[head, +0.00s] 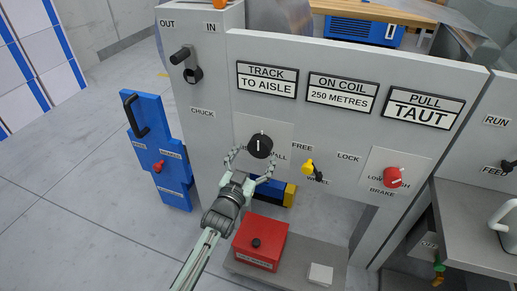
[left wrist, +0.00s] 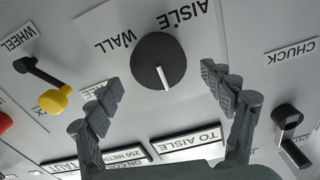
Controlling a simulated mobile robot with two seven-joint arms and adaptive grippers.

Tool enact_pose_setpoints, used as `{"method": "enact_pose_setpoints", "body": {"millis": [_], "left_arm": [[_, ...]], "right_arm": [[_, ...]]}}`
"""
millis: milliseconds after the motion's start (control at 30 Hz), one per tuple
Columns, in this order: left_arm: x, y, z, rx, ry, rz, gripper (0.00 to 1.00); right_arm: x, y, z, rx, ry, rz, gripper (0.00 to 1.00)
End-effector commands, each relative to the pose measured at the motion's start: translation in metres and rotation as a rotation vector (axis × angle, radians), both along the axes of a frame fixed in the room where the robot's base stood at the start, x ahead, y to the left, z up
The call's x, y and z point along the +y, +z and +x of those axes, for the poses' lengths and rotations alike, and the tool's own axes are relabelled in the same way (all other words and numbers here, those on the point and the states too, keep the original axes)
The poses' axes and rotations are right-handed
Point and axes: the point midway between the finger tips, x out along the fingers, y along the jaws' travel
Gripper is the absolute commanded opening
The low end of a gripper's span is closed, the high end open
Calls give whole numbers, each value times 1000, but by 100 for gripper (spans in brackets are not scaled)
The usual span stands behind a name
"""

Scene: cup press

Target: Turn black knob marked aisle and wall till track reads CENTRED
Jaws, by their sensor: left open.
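The round black knob (head: 259,146) with a white pointer line sits on a pale plate on the grey panel. In the left wrist view the knob (left wrist: 158,61) shows upside down, with WALL and AISLE printed beside it. The TRACK display (head: 267,80) reads TO AISLE. My left gripper (head: 250,158) is in front of the knob, its two fingers spread at either side of it. In the left wrist view its fingers (left wrist: 168,88) are open with a gap between them and the knob, apart from it. My right gripper is not in view.
A yellow lever (head: 308,167) marked WHEEL and a red brake knob (head: 393,177) are to the right. A black crank (head: 183,57) is at upper left. A blue post (head: 158,150) stands left, and a red box (head: 261,241) lies below.

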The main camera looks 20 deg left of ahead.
Motion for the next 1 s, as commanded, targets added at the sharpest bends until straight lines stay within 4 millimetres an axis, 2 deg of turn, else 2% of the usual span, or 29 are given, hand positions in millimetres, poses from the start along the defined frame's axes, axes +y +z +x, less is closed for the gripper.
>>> {"method": "enact_pose_setpoints", "body": {"millis": [100,233,567,900,967,1000], "left_arm": [[-1,0,18,-1,0,0,81],[-1,0,29,0,0,0,81],[-1,-1,33,2,0,0,81],[-1,-1,33,2,0,1,39],[-1,-1,33,2,0,1,32],[-1,-1,33,2,0,1,31]], "right_arm": [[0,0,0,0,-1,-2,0],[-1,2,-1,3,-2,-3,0],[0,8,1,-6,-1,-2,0],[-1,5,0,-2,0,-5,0],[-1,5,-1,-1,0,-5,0],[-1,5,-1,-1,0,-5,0]]}}
